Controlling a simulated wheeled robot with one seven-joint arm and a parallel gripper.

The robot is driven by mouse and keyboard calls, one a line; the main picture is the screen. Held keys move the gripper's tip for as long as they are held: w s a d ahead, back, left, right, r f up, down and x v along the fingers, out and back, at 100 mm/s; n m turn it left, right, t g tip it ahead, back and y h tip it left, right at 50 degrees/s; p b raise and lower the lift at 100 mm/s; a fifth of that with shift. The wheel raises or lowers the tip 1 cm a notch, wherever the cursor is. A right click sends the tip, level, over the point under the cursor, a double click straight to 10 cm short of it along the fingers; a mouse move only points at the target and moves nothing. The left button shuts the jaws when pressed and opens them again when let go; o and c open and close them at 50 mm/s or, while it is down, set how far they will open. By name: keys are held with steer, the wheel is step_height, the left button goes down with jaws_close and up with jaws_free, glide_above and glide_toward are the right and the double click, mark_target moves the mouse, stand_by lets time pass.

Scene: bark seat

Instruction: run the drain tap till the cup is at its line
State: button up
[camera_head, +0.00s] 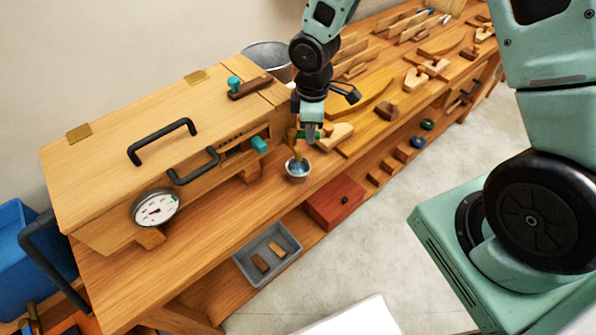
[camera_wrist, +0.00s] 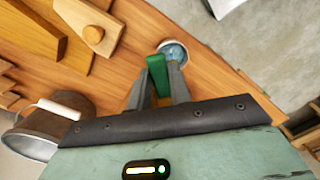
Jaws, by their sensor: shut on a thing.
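The cup (camera_head: 298,173) is small and metallic, with blue water visible in it. It stands upright on the bench, under the brass drain tap (camera_head: 294,146) at the right end of the wooden box (camera_head: 120,160). My gripper (camera_head: 310,136) is above and just behind the cup, shut on the tap's green lever (camera_wrist: 156,76). In the wrist view the lever stands between my two fingers (camera_wrist: 159,88). The cup's rim also shows there, just beyond the fingertips (camera_wrist: 174,47). The line on the cup and the water level against it cannot be made out.
The box carries black handles (camera_head: 162,142), a round dial (camera_head: 155,208) and a teal knob (camera_head: 259,144). A metal bucket (camera_head: 268,55) stands behind it. Wooden parts (camera_head: 372,92) crowd the bench to the right. A grey tray (camera_head: 268,254) and red box (camera_head: 335,203) sit below.

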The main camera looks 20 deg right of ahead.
steer(key=shift+s+d, duration=0.1)
steer(key=shift+d, duration=0.1)
steer(key=shift+s+a+f+m+b, duration=0.2)
steer(key=shift+a+m+b, duration=0.1)
steer(key=shift+m+b, duration=0.4)
steer(key=m, duration=0.3)
steer(key=s+a+m+b, duration=0.1)
steer(key=m, duration=0.1)
steer(key=a+m+b, duration=0.1)
steer(key=m, duration=0.2)
steer(key=shift+s+a+r+m, duration=0.2)
steer(key=shift+s+a+m, duration=0.1)
steer(key=shift+s, duration=0.1)
steer(key=o, duration=0.8)
steer(key=shift+o, duration=0.2)
step_height(320, 180, up, 8)
steer(key=p, duration=0.6)
steer(key=shift+p, duration=0.3)
